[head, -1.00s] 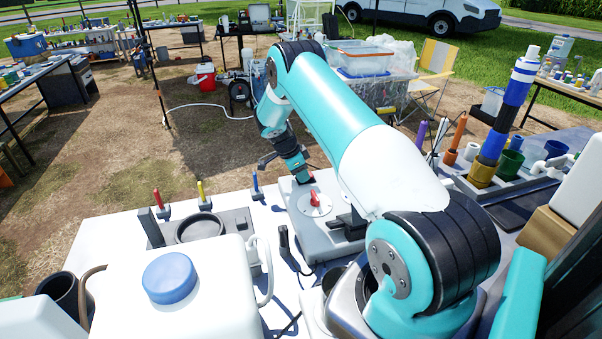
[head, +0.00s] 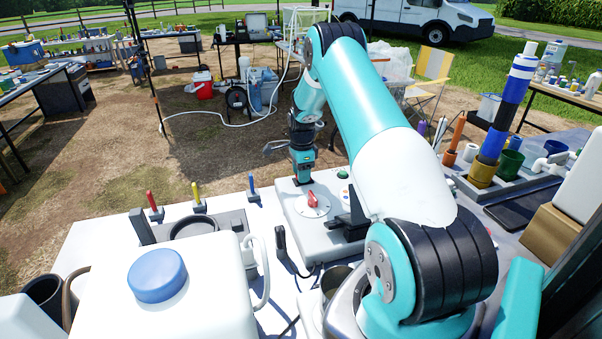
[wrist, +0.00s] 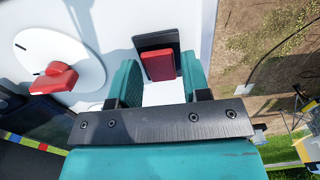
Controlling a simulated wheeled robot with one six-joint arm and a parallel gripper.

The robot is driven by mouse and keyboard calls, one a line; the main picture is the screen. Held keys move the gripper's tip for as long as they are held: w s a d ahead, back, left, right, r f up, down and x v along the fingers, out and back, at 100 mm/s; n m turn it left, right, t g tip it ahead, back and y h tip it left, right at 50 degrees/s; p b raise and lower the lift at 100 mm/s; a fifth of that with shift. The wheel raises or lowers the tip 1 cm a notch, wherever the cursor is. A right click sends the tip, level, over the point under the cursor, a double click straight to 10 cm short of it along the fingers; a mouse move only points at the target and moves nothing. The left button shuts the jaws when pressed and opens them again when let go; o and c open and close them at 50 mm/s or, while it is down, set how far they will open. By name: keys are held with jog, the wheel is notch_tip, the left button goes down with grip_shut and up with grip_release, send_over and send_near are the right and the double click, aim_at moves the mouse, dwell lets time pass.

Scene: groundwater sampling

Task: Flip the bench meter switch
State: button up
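The bench meter (head: 336,237) is a pale box on the white table in the head view. Its switch (wrist: 158,65) is a red rocker in a black surround, seen in the wrist view. A red knob (head: 312,199) on a white dial is on the same face; the knob also shows left in the wrist view (wrist: 48,80). My gripper (head: 303,179) is over the meter's far side, pointing down. In the wrist view its teal fingers are apart, with the rocker showing between them. Nothing is held. Contact with the rocker cannot be told. The head view hides the rocker.
A white jug with a blue cap (head: 157,275) stands at the front left. Red, yellow and blue-handled tools (head: 198,197) stand behind it. A tall blue-and-white cylinder (head: 510,105) and several cups are at the right.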

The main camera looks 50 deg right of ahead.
jog(key=shift+o, duration=0.9)
notch_tip(320, 180, up, 18)
jog(key=p, duration=1.1)
jog(key=shift+f, duration=0.25)
jog(key=s+a+r+n+y+b, duration=0.1)
jog(key=s+a+r+n+b, duration=0.15)
jog(key=a+n, duration=0.55)
jog(key=s+a+r+n+t+b, duration=0.1)
jog(key=a+r+n, duration=0.25)
jog(key=a, duration=0.95)
jog(key=s+a+r+n+y+b, duration=0.15)
jog(key=a+r+n, duration=0.3)
jog(key=a, duration=0.55)
jog(key=s+a+n+y+b, duration=0.1)
jog(key=s+a+n+b, duration=0.1)
jog(key=s+a+n, duration=0.5)
jog(key=s+a+n+g+b, duration=0.1)
jog(key=s+a+n, duration=0.6)
jog(key=s, duration=0.8)
jog(key=shift+s+a+n+y+b, duration=0.4)
jog(key=shift+n+b, duration=0.25)
jog(key=shift+n, duration=0.15)
